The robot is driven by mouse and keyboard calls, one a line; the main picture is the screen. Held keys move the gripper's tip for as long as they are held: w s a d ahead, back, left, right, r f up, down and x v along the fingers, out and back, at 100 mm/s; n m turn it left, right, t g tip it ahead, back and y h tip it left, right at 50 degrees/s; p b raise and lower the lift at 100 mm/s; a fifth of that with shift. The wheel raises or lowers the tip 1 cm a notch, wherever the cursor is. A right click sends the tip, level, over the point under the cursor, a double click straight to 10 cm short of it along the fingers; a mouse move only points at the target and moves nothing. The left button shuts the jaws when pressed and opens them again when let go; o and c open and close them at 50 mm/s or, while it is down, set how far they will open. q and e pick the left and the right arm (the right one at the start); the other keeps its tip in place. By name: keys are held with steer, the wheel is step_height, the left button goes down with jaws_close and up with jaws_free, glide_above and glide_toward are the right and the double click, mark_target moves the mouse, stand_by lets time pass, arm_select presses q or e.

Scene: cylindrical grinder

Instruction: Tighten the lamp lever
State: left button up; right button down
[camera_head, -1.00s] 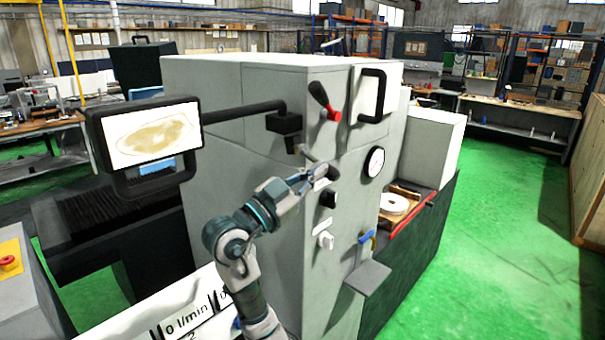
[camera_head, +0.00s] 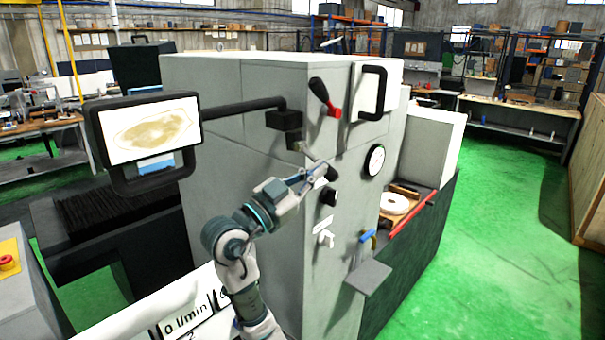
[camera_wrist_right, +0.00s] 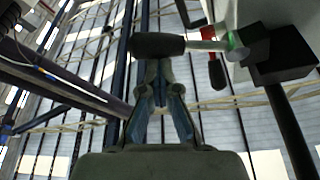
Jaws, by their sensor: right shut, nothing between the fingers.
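The lamp lever shows in the wrist view as a black handle (camera_wrist_right: 158,45) on a thin metal rod (camera_wrist_right: 205,45), which runs right to a dark block under the black bracket. In the head view, its black grip (camera_head: 331,174) shows partly, beside my fingertips on the machine's front. My right gripper (camera_head: 320,171) is shut and empty, and it points up and right toward the lever. In the wrist view, my right gripper (camera_wrist_right: 160,92) has its fingertips together just below the handle; I cannot tell whether they touch. My left gripper is not in view.
The black bracket (camera_head: 284,120) carries a screen (camera_head: 150,130) on an arm to the left. A red-and-black lever (camera_head: 325,97), a gauge (camera_head: 375,160) and knobs (camera_head: 329,197) are close by on the grey cabinet (camera_head: 225,150). The green floor at right is clear.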

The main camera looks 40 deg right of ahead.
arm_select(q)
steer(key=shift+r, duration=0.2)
arm_select(e)
steer(key=shift+d+f, duration=0.3)
steer(key=shift+d, duration=0.1)
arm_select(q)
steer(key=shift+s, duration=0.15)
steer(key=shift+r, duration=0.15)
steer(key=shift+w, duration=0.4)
